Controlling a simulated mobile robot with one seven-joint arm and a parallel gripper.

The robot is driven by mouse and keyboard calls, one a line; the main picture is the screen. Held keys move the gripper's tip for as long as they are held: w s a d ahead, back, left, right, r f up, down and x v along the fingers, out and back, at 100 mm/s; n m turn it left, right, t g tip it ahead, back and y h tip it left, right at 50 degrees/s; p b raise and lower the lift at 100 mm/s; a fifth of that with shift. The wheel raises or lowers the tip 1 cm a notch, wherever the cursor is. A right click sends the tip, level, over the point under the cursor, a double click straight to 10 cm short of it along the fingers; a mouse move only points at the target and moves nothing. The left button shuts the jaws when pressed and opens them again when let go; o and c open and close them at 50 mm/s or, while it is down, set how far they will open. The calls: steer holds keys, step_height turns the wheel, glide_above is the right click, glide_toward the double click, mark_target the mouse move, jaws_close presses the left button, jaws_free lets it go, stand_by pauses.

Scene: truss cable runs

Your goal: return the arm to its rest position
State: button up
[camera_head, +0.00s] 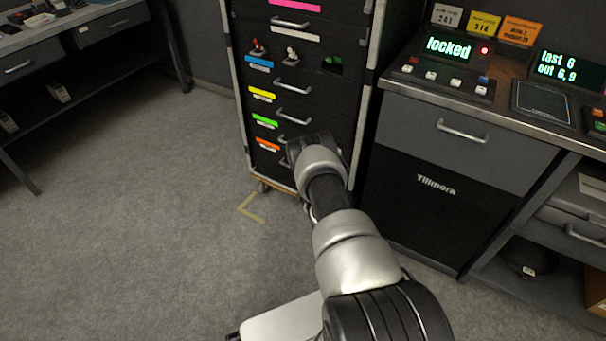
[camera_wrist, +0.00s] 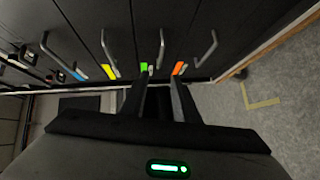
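My arm (camera_head: 345,250) reaches forward from the bottom of the head view toward a black drawer cabinet. My gripper (camera_head: 296,150) is in front of the cabinet's lower drawers, mostly hidden by my wrist there. In the wrist view my gripper's two dark fingers (camera_wrist: 159,84) stand apart, with nothing visible held between them. They point toward the drawer fronts near the green label (camera_wrist: 144,68) and orange label (camera_wrist: 178,68). A drawer handle (camera_wrist: 161,48) lies beyond the fingertips; I cannot tell whether anything touches.
The drawer cabinet (camera_head: 240,90) stands on a wheeled base. Right of it is a Tillmora counter (camera_head: 440,190) with a display (camera_head: 449,47) reading "locked". A workbench (camera_head: 75,40) stands at the left. The carpet (camera_head: 120,220) between is clear, with a yellow tape corner (camera_head: 250,212).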

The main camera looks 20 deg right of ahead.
stand_by(0.4)
steer(key=w+a+r+m+g, duration=0.1)
steer(key=w+r+m+g, duration=0.2)
steer(key=r, duration=0.9)
steer(key=w+a+r+m, duration=0.15)
steer(key=w+r, duration=0.25)
steer(key=r, duration=0.8)
steer(key=s+a+r+m+g, duration=0.1)
steer(key=s+a+r+m, duration=0.2)
steer(key=r, duration=0.5)
steer(key=s+a+r+m+g, duration=0.1)
steer(key=s+a+r+m, duration=0.1)
steer(key=s+r, duration=0.35)
steer(key=s+a+r+m+g+y, duration=0.15)
steer(key=s+a+r, duration=0.35)
steer(key=s+r, duration=0.5)
steer(key=s+a+m+g+y, duration=0.1)
steer(key=s+a+m+g, duration=0.15)
steer(key=s, duration=1.15)
steer(key=s+a+m+g, duration=0.15)
steer(key=s+a, duration=0.25)
steer(key=s, duration=1)
step_height(320, 180, up, 29)
steer(key=p, duration=2.8)
